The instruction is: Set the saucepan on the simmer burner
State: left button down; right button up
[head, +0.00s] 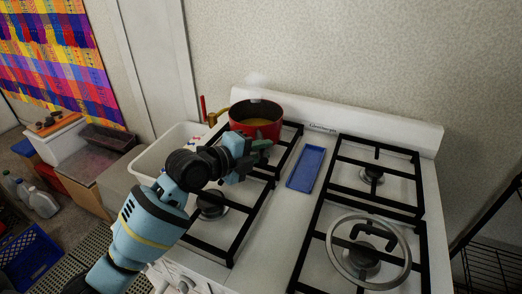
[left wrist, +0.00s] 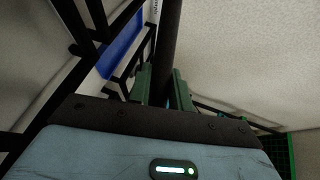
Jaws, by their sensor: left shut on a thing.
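The red saucepan (head: 266,131), with yellowish contents and faint steam above it, is upright over the back-left grate of the white stove. I cannot tell whether it touches the grate. My left gripper (head: 256,152) is at the pan's near side. In the left wrist view its green fingers (left wrist: 162,88) are shut on a dark bar, which looks like the saucepan's handle (left wrist: 171,35). The front-left burner (head: 212,206) is partly behind my arm. The back-right burner (head: 372,174) is bare. No marking shows which burner is the simmer one. My right gripper is not in view.
A metal ring (head: 331,247) lies over the front-right burner. A blue tray (head: 306,168) lies between the grates. A white bin (head: 142,164) stands left of the stove. A brass-coloured thing (head: 216,116) is beside the pan. The wall is close behind.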

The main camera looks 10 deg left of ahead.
pick_arm(q)
jog(key=c, duration=1.3)
grip_release()
jog(key=shift+b+v, duration=0.35)
jog(key=shift+v, duration=5.7)
jog(key=shift+d, duration=0.1)
